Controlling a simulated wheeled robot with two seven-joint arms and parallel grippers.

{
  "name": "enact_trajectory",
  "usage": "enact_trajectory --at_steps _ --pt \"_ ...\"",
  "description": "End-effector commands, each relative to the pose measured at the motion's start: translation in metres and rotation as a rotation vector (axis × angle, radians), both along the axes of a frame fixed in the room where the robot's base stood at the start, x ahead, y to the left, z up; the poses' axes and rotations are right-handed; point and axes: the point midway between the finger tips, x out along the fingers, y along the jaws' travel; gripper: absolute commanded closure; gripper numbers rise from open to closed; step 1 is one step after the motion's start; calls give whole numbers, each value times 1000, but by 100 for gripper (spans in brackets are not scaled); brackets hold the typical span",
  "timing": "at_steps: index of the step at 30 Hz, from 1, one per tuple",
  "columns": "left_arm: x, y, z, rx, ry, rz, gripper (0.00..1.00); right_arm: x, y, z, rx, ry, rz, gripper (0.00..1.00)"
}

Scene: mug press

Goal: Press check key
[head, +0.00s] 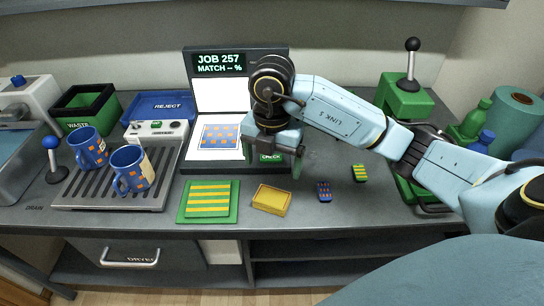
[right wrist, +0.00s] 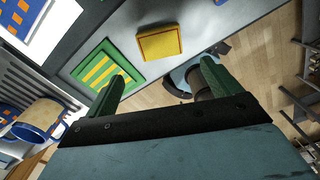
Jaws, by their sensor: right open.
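The green check key (head: 270,157) shows its CHECK label at the lower right of the job station. Much of the area around it is hidden by my right gripper (head: 274,170). That gripper points down at the key with its two green fingers apart, one on each side of the label in the picture. I cannot tell whether it touches the key. In the right wrist view the fingers (right wrist: 160,85) are open with nothing between them, and the key does not show. The station's display (head: 219,62) reads JOB 257, MATCH -- %. My left gripper is not in view.
Two blue mugs (head: 131,170) stand on the slatted tray (head: 75,196) at left. A green striped pad (head: 208,213) and a yellow block (head: 271,199) lie in front of the station. A green lever press (head: 405,98) stands at right. Small patterned pieces (head: 324,190) lie right of the block.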

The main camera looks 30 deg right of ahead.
Motion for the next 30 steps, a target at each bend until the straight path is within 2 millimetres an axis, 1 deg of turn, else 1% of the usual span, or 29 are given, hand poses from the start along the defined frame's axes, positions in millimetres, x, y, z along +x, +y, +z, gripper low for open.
enact_trajectory --at_steps 1,2,20,30 --pt "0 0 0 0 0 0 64 0 0 0 0 0 0 17" --pt "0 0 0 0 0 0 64 0 0 0 0 0 0 21" --pt "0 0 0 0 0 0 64 0 0 0 0 0 0 100" --pt "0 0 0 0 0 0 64 0 0 0 0 0 0 100"
